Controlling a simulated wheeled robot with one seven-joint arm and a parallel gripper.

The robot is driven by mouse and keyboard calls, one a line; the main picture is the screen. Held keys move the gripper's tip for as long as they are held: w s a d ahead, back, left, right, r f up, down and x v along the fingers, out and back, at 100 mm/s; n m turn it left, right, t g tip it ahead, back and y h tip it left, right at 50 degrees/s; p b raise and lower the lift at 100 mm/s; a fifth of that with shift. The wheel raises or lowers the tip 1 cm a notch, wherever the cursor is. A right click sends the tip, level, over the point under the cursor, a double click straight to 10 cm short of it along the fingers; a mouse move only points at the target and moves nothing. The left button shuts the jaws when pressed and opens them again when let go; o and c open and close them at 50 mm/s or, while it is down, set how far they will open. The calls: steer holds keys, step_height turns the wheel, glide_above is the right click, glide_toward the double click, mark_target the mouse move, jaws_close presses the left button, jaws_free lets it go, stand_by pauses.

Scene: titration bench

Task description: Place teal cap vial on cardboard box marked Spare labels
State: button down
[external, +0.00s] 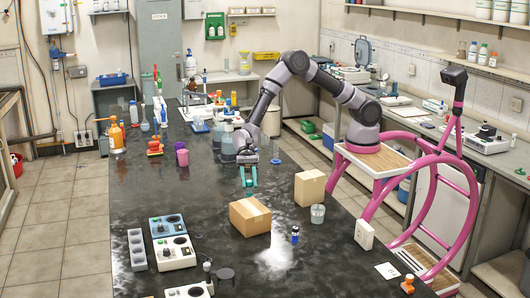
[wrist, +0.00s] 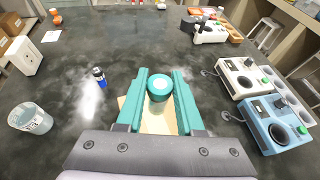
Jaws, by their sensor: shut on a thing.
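My gripper (external: 249,180) has teal fingers and points down over the black bench, just behind a cardboard box (external: 250,216) in the external view. In the wrist view my gripper (wrist: 159,92) is shut on the teal cap vial (wrist: 159,84); its round teal cap with a pale centre shows between the fingertips. The vial's body is hidden. The tan box top (wrist: 157,122) shows below, partly covered by the fingers. A second cardboard box (external: 310,187) stands to the right. I cannot read a marking on either box.
A beaker (external: 317,213) and a blue vial with a dark cap (external: 295,235) stand right of the near box. Stirrer hotplates (external: 174,252) and a grey block with wells (external: 137,248) are to its left.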

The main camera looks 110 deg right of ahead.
mark_target(250, 196)
steer(key=shift+f, duration=2.35)
steer(key=shift+f, duration=0.15)
steer(key=c, duration=0.5)
jaws_free()
steer(key=shift+c, duration=0.2)
